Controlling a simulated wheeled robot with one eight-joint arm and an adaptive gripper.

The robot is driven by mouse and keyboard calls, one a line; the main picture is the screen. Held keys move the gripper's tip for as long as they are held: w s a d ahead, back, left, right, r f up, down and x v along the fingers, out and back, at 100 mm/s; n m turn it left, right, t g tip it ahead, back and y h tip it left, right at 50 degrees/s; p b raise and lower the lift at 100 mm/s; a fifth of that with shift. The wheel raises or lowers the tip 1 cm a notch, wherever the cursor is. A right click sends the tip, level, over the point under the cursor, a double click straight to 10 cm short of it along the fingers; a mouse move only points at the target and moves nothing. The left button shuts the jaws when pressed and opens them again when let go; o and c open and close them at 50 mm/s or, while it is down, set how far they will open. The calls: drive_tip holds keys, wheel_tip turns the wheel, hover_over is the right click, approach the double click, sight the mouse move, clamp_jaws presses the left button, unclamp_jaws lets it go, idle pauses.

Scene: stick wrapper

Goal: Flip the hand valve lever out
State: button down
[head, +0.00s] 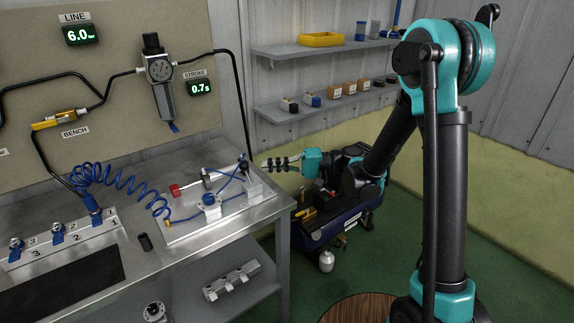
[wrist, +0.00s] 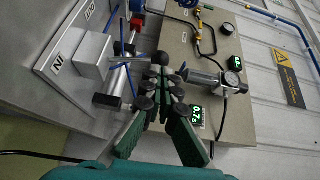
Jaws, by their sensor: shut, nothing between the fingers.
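The hand valve appears to be the pale block (head: 256,187) at the right end of the white plate on the bench. A dark round knob (head: 244,166), seemingly its lever's end, stands above it. In the wrist view the block (wrist: 92,56) is at the left, and a dark knob (wrist: 160,58) shows just beyond my fingertips. My gripper (head: 266,164) is shut and empty, reaching in from the right beside the knob. In the wrist view my gripper (wrist: 157,88) partly covers the lever area. I cannot tell whether it touches the knob, nor the lever's exact angle.
The white plate (head: 177,236) also carries a cylinder with a red end (head: 175,190) and blue tubing. A regulator (head: 160,75) hangs on the panel behind. A black hose (head: 240,105) runs down close to the knob. Shelves (head: 330,112) and a compressor (head: 320,225) stand right of the bench.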

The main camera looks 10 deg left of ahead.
sight(256, 187)
drive_tip(key=shift+x, duration=1.6)
drive_tip(key=shift+s+a+r+n+h, duration=0.1)
drive_tip(key=shift+s+a+n+h, duration=0.25)
drive_tip(key=shift+s+a, duration=0.3)
drive_tip(key=shift+w, duration=0.1)
